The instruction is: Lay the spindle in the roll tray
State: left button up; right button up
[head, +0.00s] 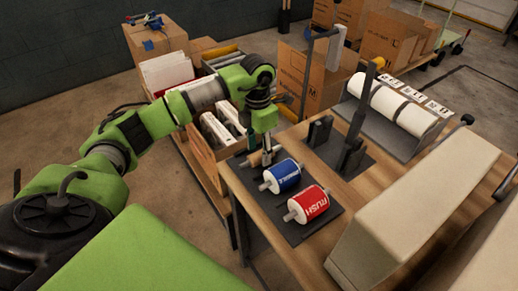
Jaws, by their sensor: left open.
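The dark roll tray (318,229) lies on the wooden table, with a blue-labelled roll (282,176) and a red RUSH roll (308,204) on it. A tan cylinder (254,159), which looks like the spindle, lies at the far left end of this tray, behind the blue roll. My left gripper (267,158) points down right at the tan cylinder and is open. The fingers partly hide the cylinder, and I cannot tell whether they touch it. My right gripper is not in view.
A dark upright stand (347,150) rises behind the tray. A rack of white rolls (390,104) stands at the back right. A large beige housing (414,215) takes up the table's right side. Open cartons (205,155) stand beyond the table's left edge.

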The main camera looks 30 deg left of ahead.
pick_arm(q)
notch_tip(320, 180, up, 12)
jog(key=shift+a, duration=0.2)
jog(key=shift+w, duration=0.1)
dwell(0.7)
